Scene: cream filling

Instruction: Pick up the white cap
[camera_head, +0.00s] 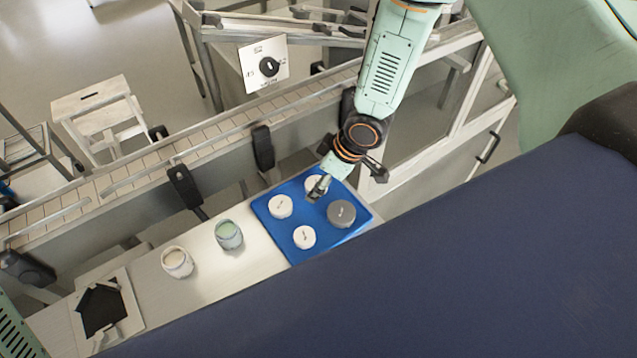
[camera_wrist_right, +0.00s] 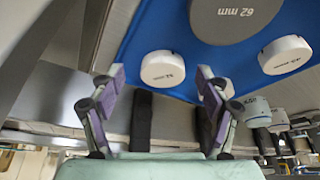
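A blue tray (camera_head: 275,230) holds three white caps and one larger grey cap (camera_head: 341,213). One white cap (camera_head: 280,206) is at the tray's left, one (camera_head: 304,237) at the near side, one (camera_head: 315,183) at the far side, partly hidden by my right gripper (camera_head: 318,189). In the right wrist view my right gripper (camera_wrist_right: 160,80) is open and empty. A white cap (camera_wrist_right: 163,68) lies just beyond and between its fingertips. The grey cap marked 62 mm (camera_wrist_right: 238,14) and another white cap (camera_wrist_right: 285,55) also show there. My left gripper is not in view.
A green jar (camera_head: 229,235) and a cream-coloured jar (camera_head: 177,262) stand left of the tray on the pale worktop. A dark-centred plate (camera_head: 104,308) is farther left. A conveyor (camera_head: 150,180) runs behind. A dark blue surface (camera_head: 400,280) fills the near right.

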